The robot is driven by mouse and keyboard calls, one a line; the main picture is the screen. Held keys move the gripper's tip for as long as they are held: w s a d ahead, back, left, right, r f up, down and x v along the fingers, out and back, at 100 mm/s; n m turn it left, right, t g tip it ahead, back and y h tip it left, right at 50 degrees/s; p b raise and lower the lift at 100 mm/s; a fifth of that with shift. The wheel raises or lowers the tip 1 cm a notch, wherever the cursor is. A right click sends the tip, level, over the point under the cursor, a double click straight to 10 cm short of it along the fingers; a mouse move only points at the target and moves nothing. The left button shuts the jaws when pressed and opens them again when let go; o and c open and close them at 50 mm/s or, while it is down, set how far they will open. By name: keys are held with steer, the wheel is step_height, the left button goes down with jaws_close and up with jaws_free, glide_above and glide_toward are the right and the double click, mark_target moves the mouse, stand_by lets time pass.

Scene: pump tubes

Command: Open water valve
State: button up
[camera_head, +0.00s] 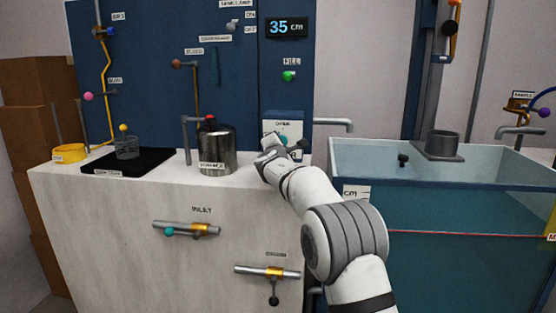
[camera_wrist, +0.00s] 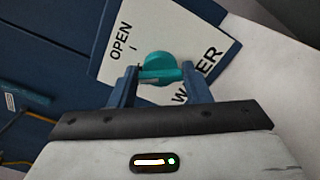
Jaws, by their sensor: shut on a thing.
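The water valve's teal knob (camera_wrist: 160,66) sits on a white plate (camera_wrist: 115,72) marked OPEN and WATER in the wrist view. My gripper (camera_wrist: 160,78) has one finger on each side of the knob and is shut on it. In the head view, the plate (camera_head: 291,129) is low on the blue panel, and a bit of the teal knob (camera_head: 284,139) shows behind my gripper (camera_head: 281,146). The gripper and wrist hide most of the knob there. I cannot tell the valve's exact setting.
A metal pot (camera_head: 217,152) stands on the white counter (camera_head: 100,195), left of my gripper. A grey spout (camera_head: 332,122) juts out right of the plate, towards a water tank (camera_head: 480,230). A display (camera_head: 287,27) reads 35 cm. Inlet pipe (camera_head: 186,229) is on the counter front.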

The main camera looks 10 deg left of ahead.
steer(key=m+b, duration=0.1)
steer(key=b, duration=0.1)
steer(key=f+m+b, duration=0.1)
steer(key=m+b, duration=0.1)
steer(key=shift+m, duration=0.3)
steer(key=shift+r+m+b, duration=0.2)
steer(key=shift+m+b, duration=1)
steer(key=shift+m, duration=0.2)
steer(key=o, duration=1)
steer(key=shift+r, duration=0.15)
steer(key=shift+s+b, duration=0.45)
steer(key=shift+s, duration=0.15)
steer(key=s+b, duration=0.1)
steer(key=s, duration=0.5)
steer(key=shift+s+a+b, duration=0.1)
steer(key=shift+s+b, duration=0.2)
